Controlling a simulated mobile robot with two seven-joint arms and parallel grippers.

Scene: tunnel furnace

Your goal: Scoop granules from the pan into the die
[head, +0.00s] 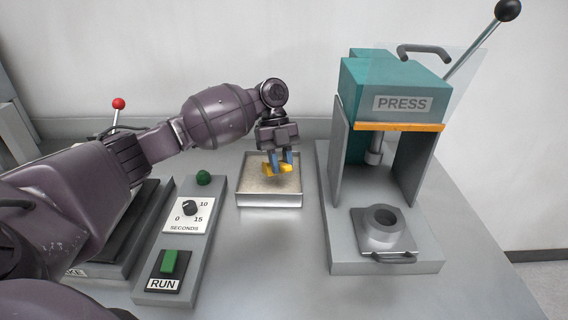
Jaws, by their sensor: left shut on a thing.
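My left gripper (280,160) is shut on a yellow scoop (279,169), fingers pointing down over the pan. The pan (269,201) is a shallow square metal tray on the table, with pale granules (254,183) in it. The scoop is over the middle of the pan; I cannot tell whether it touches the granules or what it holds. The die (383,224) is a grey ring-shaped piece with a round hole, on a plate with a handle on the press base, to the right of the pan. My right gripper is not in view.
The teal press (390,90) with a long black-knobbed lever (507,11) stands at the right behind the die. A control box (175,240) with a dial and green RUN button stands left of the pan. Bare table lies in front of the pan.

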